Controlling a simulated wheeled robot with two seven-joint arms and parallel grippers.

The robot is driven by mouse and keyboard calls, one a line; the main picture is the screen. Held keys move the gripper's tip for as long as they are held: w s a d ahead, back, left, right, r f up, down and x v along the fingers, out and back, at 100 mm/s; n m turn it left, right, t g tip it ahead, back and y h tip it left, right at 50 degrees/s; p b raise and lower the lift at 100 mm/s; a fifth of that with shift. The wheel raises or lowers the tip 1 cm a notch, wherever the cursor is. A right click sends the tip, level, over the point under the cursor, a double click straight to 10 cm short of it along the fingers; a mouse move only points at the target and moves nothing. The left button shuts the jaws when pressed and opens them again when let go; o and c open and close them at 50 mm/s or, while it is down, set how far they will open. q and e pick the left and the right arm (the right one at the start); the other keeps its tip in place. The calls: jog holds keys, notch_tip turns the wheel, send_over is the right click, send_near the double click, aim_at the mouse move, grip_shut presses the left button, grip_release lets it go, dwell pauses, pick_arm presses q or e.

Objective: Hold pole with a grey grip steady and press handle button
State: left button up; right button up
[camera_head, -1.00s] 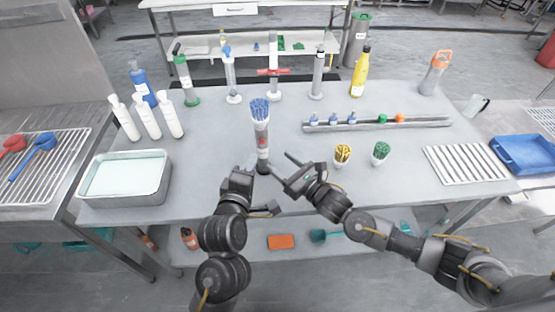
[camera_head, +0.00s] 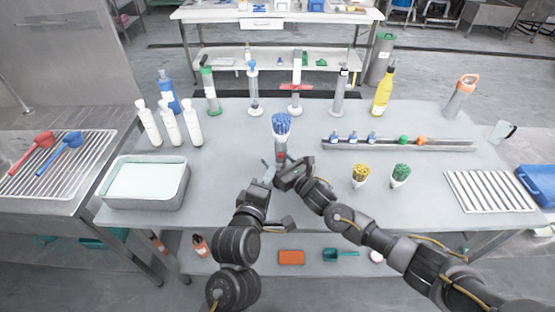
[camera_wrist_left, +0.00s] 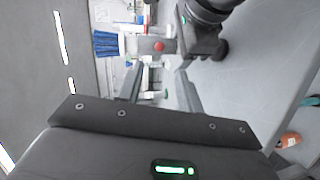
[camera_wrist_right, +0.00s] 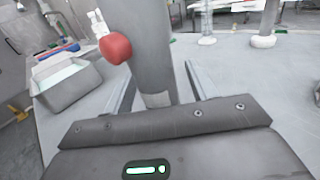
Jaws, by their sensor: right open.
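The upright grey pole (camera_head: 281,146) has blue bristle-like pieces on top, a pale collar and a red button. The button shows in the left wrist view (camera_wrist_left: 160,46) and, large, in the right wrist view (camera_wrist_right: 115,48). My right gripper (camera_head: 281,168) is open, with its fingers on either side of the pole's lower grey part; a gap shows at one finger in the right wrist view. My left gripper (camera_head: 279,196) is open and empty, in front of the pole and apart from it. The pole's base is hidden behind the grippers.
Yellow (camera_head: 360,175) and green (camera_head: 400,175) bristle cups stand to the right. A metal tray (camera_head: 183,192) and white bottles (camera_head: 193,125) are at the left. A rail (camera_head: 450,146) with small bottles lies behind. The table between tray and pole is clear.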

jog(key=c, duration=1.1)
pick_arm(q)
grip_shut()
pick_arm(e)
jog(key=shift+c, duration=0.2)
dwell(0.6)
pick_arm(q)
jog(key=shift+a, duration=0.1)
